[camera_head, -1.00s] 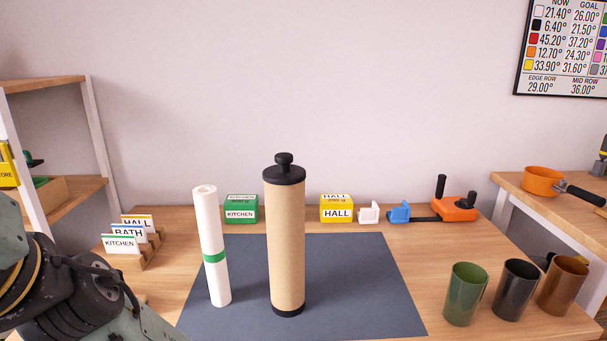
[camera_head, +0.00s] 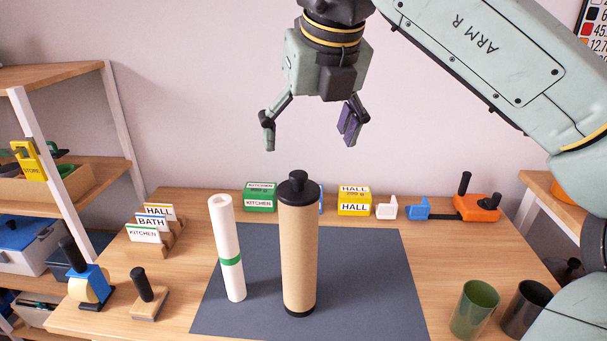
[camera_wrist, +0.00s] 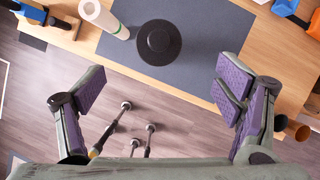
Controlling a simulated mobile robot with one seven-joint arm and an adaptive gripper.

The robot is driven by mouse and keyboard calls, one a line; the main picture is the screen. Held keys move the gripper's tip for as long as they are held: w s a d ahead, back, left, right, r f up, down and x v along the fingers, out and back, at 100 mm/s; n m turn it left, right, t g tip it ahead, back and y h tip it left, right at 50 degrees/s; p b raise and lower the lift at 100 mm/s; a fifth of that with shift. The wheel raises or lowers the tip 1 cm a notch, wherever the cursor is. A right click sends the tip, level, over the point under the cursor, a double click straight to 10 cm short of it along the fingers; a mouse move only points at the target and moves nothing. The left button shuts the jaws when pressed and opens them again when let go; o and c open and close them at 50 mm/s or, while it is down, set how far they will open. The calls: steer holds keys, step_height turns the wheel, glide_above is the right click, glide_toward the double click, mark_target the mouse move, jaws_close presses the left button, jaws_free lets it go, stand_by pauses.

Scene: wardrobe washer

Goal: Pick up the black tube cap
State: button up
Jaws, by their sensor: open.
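The black tube cap (camera_head: 298,187) with a round knob sits on top of an upright brown cardboard tube (camera_head: 299,255). The tube stands on a dark grey mat (camera_head: 370,290) on the wooden table. In the wrist view the cap (camera_wrist: 159,42) shows from above as a black disc, beyond the fingertips. My gripper (camera_head: 310,140) is open and empty, pointing down above the cap with a clear gap. Its two purple-padded fingers also show in the wrist view (camera_wrist: 160,90), spread wide on either side.
A white roll with a green band (camera_head: 228,248) stands left of the tube. Green (camera_head: 261,197) and yellow (camera_head: 354,201) label boxes, small clips and an orange tool (camera_head: 477,207) line the back. Cups (camera_head: 475,308) stand at right. A card rack (camera_head: 152,232) is at left.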

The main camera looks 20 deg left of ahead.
mark_target(300, 176)
steer(key=x, duration=0.5)
steer(key=shift+d+f+p, duration=0.1)
steer(key=shift+f+p, duration=0.05)
steer(key=shift+p, duration=0.25)
steer(key=shift+a+p+x, duration=0.1)
steer(key=shift+p+x, duration=0.45)
steer(key=shift+x, duration=0.8)
steer(key=shift+a+p+x, duration=0.15)
steer(key=shift+p+x, duration=0.35)
steer(key=shift+x, duration=0.85)
steer(key=shift+c, duration=0.5)
steer(key=c, duration=0.9)
